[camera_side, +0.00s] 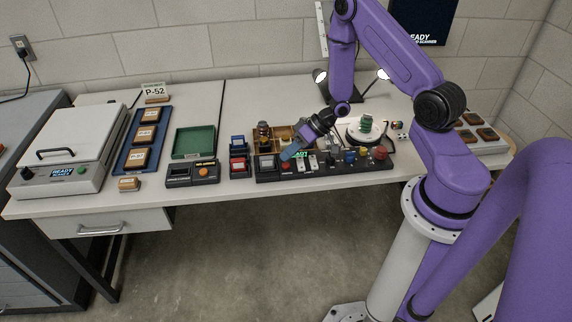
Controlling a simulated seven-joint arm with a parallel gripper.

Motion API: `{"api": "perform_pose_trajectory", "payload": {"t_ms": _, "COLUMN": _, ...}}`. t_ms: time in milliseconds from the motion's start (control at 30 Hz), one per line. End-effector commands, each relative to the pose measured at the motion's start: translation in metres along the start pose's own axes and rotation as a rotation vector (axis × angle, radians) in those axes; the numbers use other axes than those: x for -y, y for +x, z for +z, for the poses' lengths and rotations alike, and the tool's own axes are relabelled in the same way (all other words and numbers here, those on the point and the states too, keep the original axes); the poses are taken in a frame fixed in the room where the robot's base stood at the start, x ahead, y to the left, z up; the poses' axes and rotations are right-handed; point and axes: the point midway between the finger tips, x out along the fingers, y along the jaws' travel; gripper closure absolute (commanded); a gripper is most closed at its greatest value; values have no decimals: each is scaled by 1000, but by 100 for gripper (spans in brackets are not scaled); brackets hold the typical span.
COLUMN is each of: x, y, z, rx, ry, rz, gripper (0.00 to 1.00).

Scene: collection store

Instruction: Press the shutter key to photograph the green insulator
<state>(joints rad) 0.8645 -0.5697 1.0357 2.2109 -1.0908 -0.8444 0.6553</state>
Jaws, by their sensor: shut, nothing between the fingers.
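The green insulator (366,122) stands upright on a round white turntable (354,136) at the back right of the table. My gripper (287,157) is shut and empty, pointing down and left over the panel's left part, close above the left red button (285,166). I cannot tell whether it touches the panel. No key label is readable, so I cannot tell which is the shutter key.
Two lamps (320,76) stand behind the turntable. A wooden compartment box (285,132) with a dark brown piece lies behind the panel. Left of it are a green tray (193,142), a device with an orange button (204,172), a blue tray (132,158) and a white-lidded machine (66,150).

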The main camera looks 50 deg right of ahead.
Motion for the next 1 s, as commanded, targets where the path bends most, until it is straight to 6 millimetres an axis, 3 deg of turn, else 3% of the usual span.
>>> {"api": "perform_pose_trajectory", "payload": {"t_ms": 1000, "x": -4, "y": 6, "z": 4, "rx": 0, "ry": 0, "rz": 0, "gripper": 100}}
